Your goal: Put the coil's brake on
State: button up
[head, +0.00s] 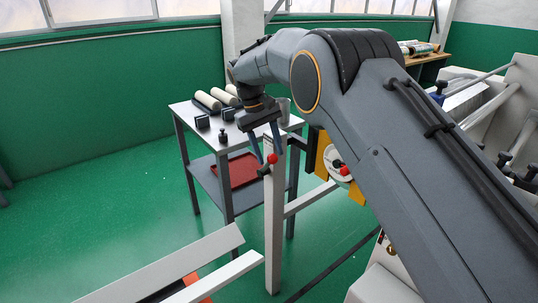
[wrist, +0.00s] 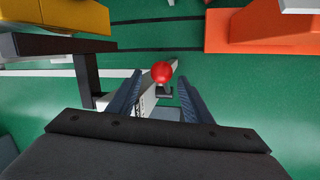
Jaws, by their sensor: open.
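A red ball knob (head: 272,158) on a dark lever sits at the top of a pale upright post (head: 273,230). In the wrist view the red knob (wrist: 161,72) shows between the fingertips, with part of the white post below it. My gripper (head: 267,150) is open, pointing down at the post top, with its blue-grey fingers on either side of the knob's line. I cannot tell whether they touch it. A second red knob (head: 344,170) sits on a white round part by a yellow block, partly hidden by my arm. I cannot make out the coil itself.
A grey table (head: 180,108) with rollers and dark blocks stands behind the post; a red tray (head: 237,170) lies on its lower shelf. Pale rails (head: 170,265) cross the front left. Machinery fills the right. Green floor is clear at left.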

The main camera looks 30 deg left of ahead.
jog(key=b+v, duration=0.1)
jog(key=v, duration=0.5)
jog(key=shift+r, duration=0.2)
